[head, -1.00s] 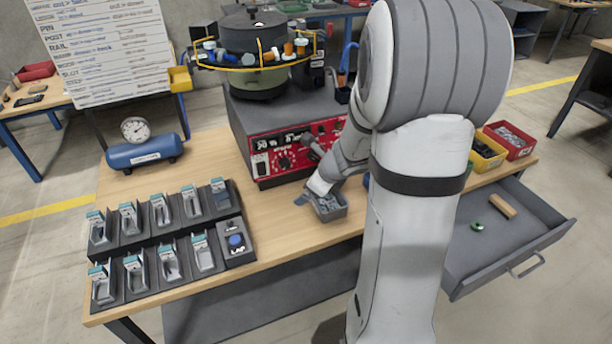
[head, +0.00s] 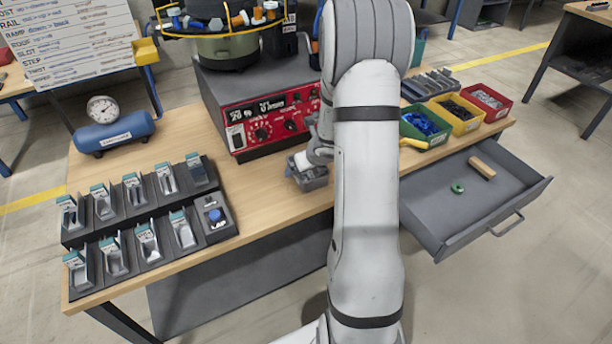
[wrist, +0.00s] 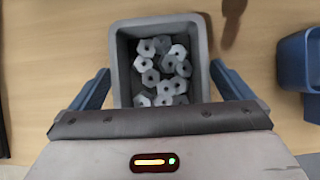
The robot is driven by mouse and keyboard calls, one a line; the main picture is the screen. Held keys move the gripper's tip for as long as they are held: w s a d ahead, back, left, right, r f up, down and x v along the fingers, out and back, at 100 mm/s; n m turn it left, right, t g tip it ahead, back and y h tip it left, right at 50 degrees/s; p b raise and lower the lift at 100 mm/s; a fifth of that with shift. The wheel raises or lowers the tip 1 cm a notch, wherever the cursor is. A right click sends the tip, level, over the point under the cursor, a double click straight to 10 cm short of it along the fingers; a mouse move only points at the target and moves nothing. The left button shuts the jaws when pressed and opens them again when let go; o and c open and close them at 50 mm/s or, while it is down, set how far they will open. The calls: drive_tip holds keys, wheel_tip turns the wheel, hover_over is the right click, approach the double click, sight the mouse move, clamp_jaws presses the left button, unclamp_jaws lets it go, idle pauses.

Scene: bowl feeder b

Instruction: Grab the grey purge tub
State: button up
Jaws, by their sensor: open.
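The grey purge tub (head: 314,184) stands on the wooden bench in front of the red control panel, partly hidden by my arm in the head view. In the wrist view the tub (wrist: 121,60) holds several grey hex nuts (wrist: 162,70). My gripper (wrist: 160,72) is open, with one blue finger on each side of the tub. The left finger is close to the tub's left wall and the right finger is close to its right wall. I cannot tell whether either touches. The gripper's body covers the tub's near edge.
A blue container (wrist: 296,62) stands right of the tub in the wrist view. The bowl feeder's red panel (head: 270,120) is behind the tub. Green (head: 424,126), yellow (head: 458,115) and red (head: 488,103) bins are at right, above an open drawer (head: 470,210). A slotted rack (head: 150,215) is at left.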

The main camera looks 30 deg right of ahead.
drive_tip(key=c, duration=1.1)
drive_tip(key=shift+r, duration=0.1)
